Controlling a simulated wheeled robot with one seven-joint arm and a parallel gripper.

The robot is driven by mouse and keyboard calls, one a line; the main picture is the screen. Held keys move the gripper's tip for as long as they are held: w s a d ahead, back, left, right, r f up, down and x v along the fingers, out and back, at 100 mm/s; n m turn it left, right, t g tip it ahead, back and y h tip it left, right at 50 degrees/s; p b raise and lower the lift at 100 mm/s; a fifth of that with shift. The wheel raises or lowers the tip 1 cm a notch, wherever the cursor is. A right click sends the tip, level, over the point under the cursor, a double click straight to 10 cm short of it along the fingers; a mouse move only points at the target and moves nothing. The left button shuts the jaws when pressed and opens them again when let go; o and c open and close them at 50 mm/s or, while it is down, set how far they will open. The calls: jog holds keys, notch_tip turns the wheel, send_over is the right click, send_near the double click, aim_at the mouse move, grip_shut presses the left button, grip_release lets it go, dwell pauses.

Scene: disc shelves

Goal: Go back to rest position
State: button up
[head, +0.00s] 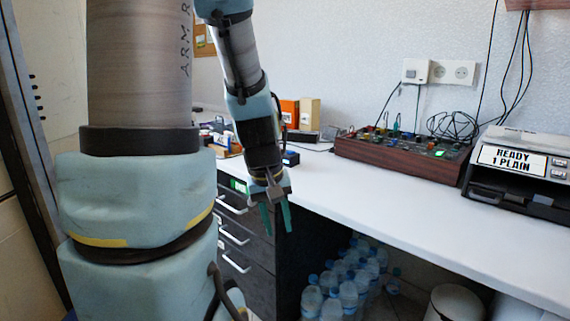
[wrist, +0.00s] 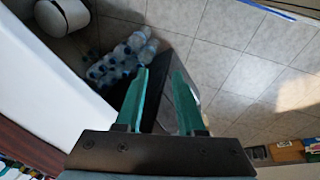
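My gripper (head: 278,219) hangs pointing down in front of the desk's drawer unit in the head view. Its two teal fingers are apart with nothing between them. In the wrist view the gripper (wrist: 160,78) also shows open and empty, with the floor and the desk's dark side panel beyond the fingers. My arm rises in the left half of the head view and bends down to the gripper.
A white desk (head: 420,205) runs to the right, bearing a wooden control box (head: 400,154) and a printer (head: 520,170). Dark drawers (head: 245,235) stand behind the gripper. Several water bottles (head: 348,290) and a white bin (head: 455,302) are under the desk. Tiled floor (wrist: 225,25) is open in the wrist view.

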jog(key=s+a+f+m+y+b, duration=0.1)
jog(key=s+a+f+m+y, duration=0.15)
jog(key=a, duration=0.25)
notch_tip(320, 180, up, 23)
jog(key=p, duration=2.2)
jog(key=shift+s+h+p, duration=0.3)
jog(key=shift+s+h, duration=0.1)
jog(key=shift+h, duration=0.05)
jog(key=shift+f, duration=0.1)
